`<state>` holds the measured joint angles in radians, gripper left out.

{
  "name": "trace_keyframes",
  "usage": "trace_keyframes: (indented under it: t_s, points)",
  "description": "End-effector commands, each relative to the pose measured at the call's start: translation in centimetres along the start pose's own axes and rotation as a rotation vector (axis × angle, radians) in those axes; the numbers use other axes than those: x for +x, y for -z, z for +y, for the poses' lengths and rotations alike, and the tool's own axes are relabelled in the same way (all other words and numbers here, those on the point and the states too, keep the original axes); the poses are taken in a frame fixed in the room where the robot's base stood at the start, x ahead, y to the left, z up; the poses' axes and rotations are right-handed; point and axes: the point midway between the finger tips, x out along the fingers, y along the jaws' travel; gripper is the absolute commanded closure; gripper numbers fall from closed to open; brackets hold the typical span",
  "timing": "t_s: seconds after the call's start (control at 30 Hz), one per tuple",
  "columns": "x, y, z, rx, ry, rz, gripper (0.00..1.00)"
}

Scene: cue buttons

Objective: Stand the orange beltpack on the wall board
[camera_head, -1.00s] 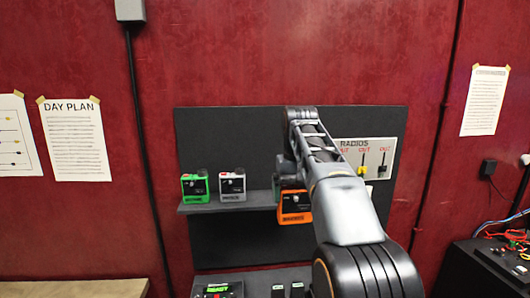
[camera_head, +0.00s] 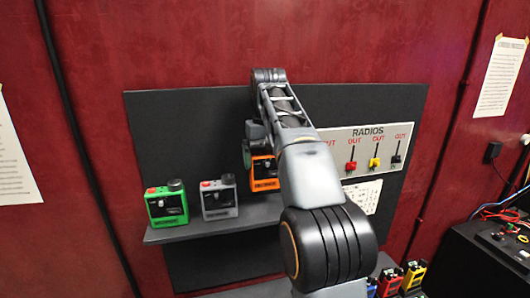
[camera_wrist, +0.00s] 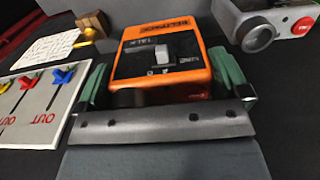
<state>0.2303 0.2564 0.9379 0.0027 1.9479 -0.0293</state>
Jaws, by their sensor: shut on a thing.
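The orange beltpack (camera_head: 264,172) is upright, partly hidden by my arm in the head view. My gripper (camera_head: 252,150) is shut on it. In the wrist view the green-padded fingers of my gripper (camera_wrist: 168,90) sit on both sides of the orange beltpack (camera_wrist: 160,60). The dark wall board (camera_head: 180,130) carries a shelf (camera_head: 215,228). The beltpack appears a little above the shelf, right of the grey beltpack; whether it touches is hard to tell.
A green beltpack (camera_head: 166,203) and a grey beltpack (camera_head: 217,199) stand on the shelf. The grey one also shows in the wrist view (camera_wrist: 262,22). The RADIOS panel (camera_head: 338,146) with switches is to the right. Several small coloured packs (camera_head: 391,281) stand lower right.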

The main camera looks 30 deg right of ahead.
Motion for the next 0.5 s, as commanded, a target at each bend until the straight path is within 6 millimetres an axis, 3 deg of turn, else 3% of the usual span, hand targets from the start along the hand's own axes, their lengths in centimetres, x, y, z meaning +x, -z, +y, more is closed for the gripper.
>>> trace_keyframes:
  t_s: [0.5]
  points:
    - [4.6, 0.0, 0.0, 0.0, 0.0, 0.001, 0.43]
